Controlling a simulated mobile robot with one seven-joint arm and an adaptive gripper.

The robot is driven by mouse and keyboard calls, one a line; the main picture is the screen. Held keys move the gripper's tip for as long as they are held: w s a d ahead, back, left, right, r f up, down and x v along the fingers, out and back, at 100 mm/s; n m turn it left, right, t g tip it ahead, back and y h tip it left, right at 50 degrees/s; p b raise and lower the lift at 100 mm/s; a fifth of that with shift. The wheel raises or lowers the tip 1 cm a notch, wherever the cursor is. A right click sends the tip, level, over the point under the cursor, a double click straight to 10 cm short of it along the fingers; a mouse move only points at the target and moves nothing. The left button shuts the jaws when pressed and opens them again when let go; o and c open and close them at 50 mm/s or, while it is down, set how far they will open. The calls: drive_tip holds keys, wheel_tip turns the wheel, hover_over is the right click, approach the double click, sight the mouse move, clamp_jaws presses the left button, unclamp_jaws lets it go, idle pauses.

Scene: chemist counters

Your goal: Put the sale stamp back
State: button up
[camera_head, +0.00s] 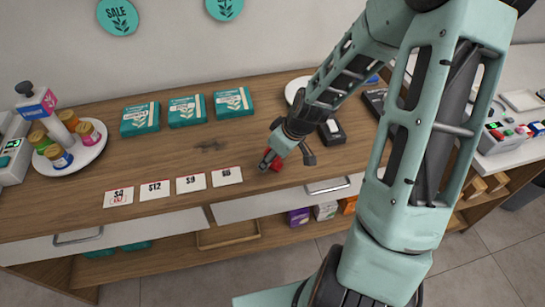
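A small red piece, which looks like the sale stamp (276,165), is at the tip of my gripper (268,160), low over the front part of the wooden counter. My gripper partly hides it. I cannot tell whether the fingers are closed on it or whether it touches the counter. A small black box with a light patch, perhaps an ink pad or stamp holder (333,138), lies to the right behind my gripper. The leftmost of several price cards (118,198) reads $4 and bears a red mark.
Three teal boxes (187,111) stand at the back. A white plate (293,88) and dark device (375,101) lie behind my arm. The wood left of my gripper is mostly clear.

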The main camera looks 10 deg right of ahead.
idle(0.3)
drive_tip(key=shift+d+r, duration=0.1)
drive_tip(key=shift+r, duration=0.4)
drive_tip(key=p+v, duration=0.3)
drive_tip(key=v, duration=0.8)
drive_tip(key=shift+r, duration=0.15)
drive_tip(key=shift+s+d, duration=0.1)
